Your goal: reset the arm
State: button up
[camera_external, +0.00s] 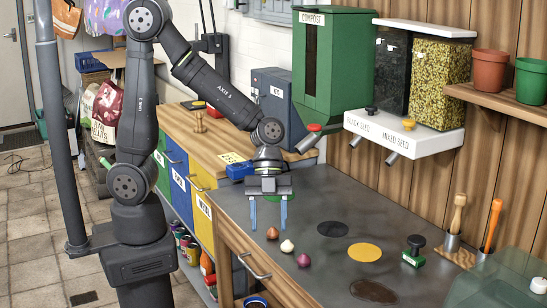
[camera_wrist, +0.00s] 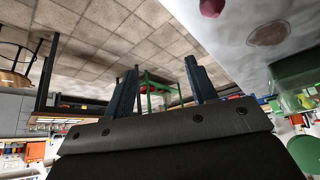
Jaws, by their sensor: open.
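My gripper (camera_external: 268,214) hangs over the left part of the grey worktop (camera_external: 320,205) with its two blue fingers pointing down and apart. Nothing is between the fingers. In the wrist view my gripper (camera_wrist: 160,85) also shows spread fingers, with floor tiles and distant furniture beyond them. A brown bulb (camera_external: 272,233), a pale bulb (camera_external: 287,246) and a purple-red bulb (camera_external: 304,260) lie on the worktop just right of and in front of the gripper. A reddish bulb (camera_wrist: 211,7) shows at the top of the wrist view.
Flat black (camera_external: 333,229), yellow (camera_external: 365,252) and brown (camera_external: 374,291) patches lie on the worktop. A black-handled stamp (camera_external: 415,250) stands at right. Seed dispensers (camera_external: 405,135) and a green compost bin (camera_external: 335,75) stand behind. Wooden-handled tools (camera_external: 456,220) stand in holders at the right.

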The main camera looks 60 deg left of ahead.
jog(key=s+d+r, duration=0.1)
jog(key=s+r, duration=0.1)
jog(key=s, duration=0.2)
jog(key=w+a+r+n+t, duration=0.2)
jog(key=w+a+n, duration=0.5)
jog(key=w+a, duration=0.5)
jog(key=w+a+r+n+t+y, duration=0.1)
jog(key=w+a+r+n+t, duration=0.2)
jog(key=w+a+n+t, duration=0.2)
jog(key=w+a+n, duration=0.3)
jog(key=w+a, duration=0.4)
jog(key=shift+a, duration=0.2)
